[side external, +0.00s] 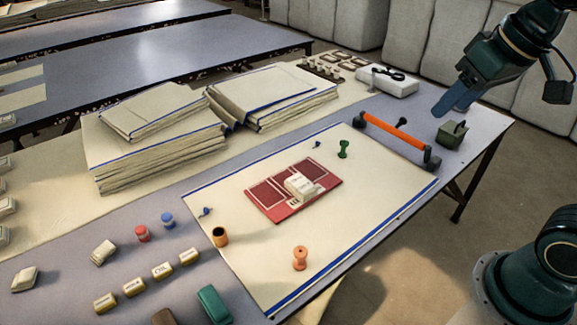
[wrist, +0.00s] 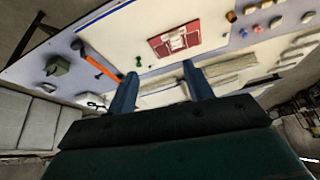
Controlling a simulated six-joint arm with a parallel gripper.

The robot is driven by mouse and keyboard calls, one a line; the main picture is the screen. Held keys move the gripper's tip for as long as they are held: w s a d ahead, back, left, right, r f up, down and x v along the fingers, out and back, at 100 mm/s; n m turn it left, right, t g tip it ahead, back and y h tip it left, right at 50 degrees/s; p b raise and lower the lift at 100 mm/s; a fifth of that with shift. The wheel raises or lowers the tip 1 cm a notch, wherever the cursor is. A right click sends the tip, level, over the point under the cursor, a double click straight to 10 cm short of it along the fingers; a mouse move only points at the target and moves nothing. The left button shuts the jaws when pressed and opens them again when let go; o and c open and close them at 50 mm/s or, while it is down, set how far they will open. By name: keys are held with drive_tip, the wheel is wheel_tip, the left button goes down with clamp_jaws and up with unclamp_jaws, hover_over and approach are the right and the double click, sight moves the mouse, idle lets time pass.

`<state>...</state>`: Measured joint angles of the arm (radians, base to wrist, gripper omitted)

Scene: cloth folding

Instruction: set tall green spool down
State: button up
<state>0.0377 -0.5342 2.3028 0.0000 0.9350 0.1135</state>
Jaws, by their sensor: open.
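The tall green spool (side external: 343,149) stands upright on the cream cloth (side external: 390,190), near its far right corner. It also shows small in the wrist view (wrist: 138,61). My gripper (side external: 448,105) is high over the right end of the table, well to the right of the spool and apart from it. In the wrist view my gripper (wrist: 160,85) has its two blue fingers spread apart, with nothing between them.
An orange bar (side external: 388,134) stands right of the spool, beside a dark green box (side external: 452,134). An orange spool (side external: 300,258) stands near the front edge. Cloth stacks (side external: 155,150) rise behind.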

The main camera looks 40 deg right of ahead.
drive_tip(key=s+f+n, duration=0.1)
drive_tip(key=s+f, duration=0.2)
drive_tip(key=s, duration=0.2)
drive_tip(key=shift+s+a+n+t, duration=0.3)
drive_tip(key=shift+s+a+n, duration=0.1)
drive_tip(key=shift+a, duration=0.05)
drive_tip(key=shift+f, duration=0.1)
